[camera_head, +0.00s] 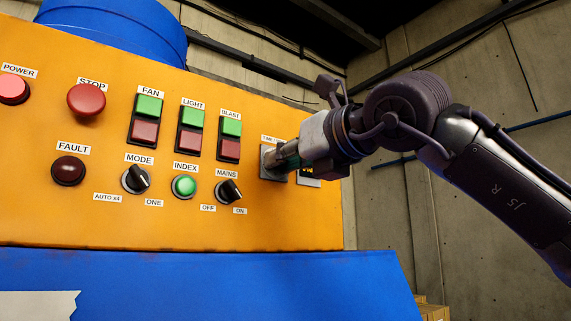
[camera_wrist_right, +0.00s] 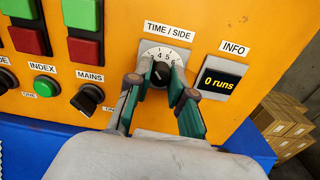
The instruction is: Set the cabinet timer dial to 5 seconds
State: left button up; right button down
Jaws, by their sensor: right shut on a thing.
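The timer dial (camera_wrist_right: 160,72) sits under the TIME / SIDE label on the orange cabinet (camera_head: 120,228). It has a black knob on a pale plate; the digits 4, 5 and 6 show along its upper right edge. In the right wrist view my right gripper (camera_wrist_right: 161,86) has a finger on each side of the knob and is shut on it. In the head view my right gripper (camera_head: 272,160) reaches the panel from the right and hides most of the dial. The knob's exact pointer setting cannot be read clearly. My left gripper is not in view.
An INFO display (camera_wrist_right: 219,80) reading "0 runs" is right of the dial. The MAINS switch (camera_head: 229,191) and BLAST buttons (camera_head: 230,138) are close on the left. Cardboard boxes (camera_wrist_right: 283,125) stand beyond the cabinet's right edge.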

jog(key=shift+r+m+b, duration=0.1)
jog(key=shift+m+b, duration=3.45)
jog(key=shift+m, duration=1.85)
jog(key=c, duration=1)
grip_release()
